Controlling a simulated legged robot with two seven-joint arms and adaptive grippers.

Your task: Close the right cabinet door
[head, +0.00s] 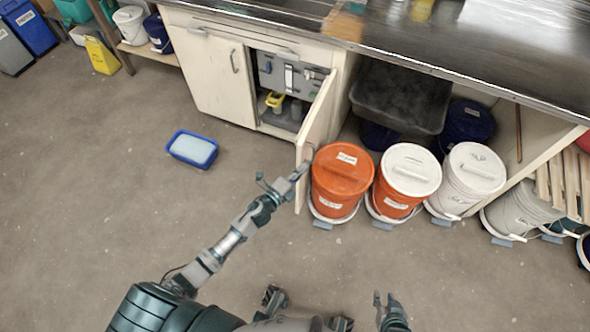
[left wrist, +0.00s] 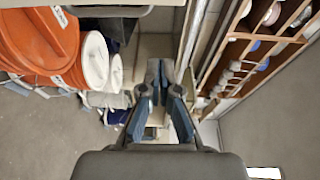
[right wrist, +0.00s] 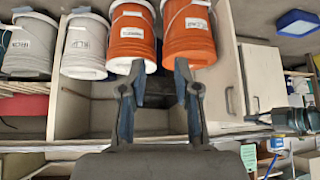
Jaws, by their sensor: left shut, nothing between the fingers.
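The right cabinet door (head: 317,125) stands open in the head view, swung out from the cream cabinet (head: 290,42). Its edge points toward me. My left gripper (head: 302,168) is shut with nothing in it, at the door's outer end near its lower part. I cannot tell whether it touches the door. Its two fingers also show together in the left wrist view (left wrist: 161,72). My right gripper (head: 388,298) is low in the head view, away from the door. Its fingers are apart and empty in the right wrist view (right wrist: 157,65).
The left cabinet door (head: 210,70) is shut. An orange bucket (head: 343,180) stands close to the right of the open door, with more buckets beyond. A blue tub (head: 192,149) lies on the floor to the left. A yellow object (head: 275,101) shows inside the cabinet.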

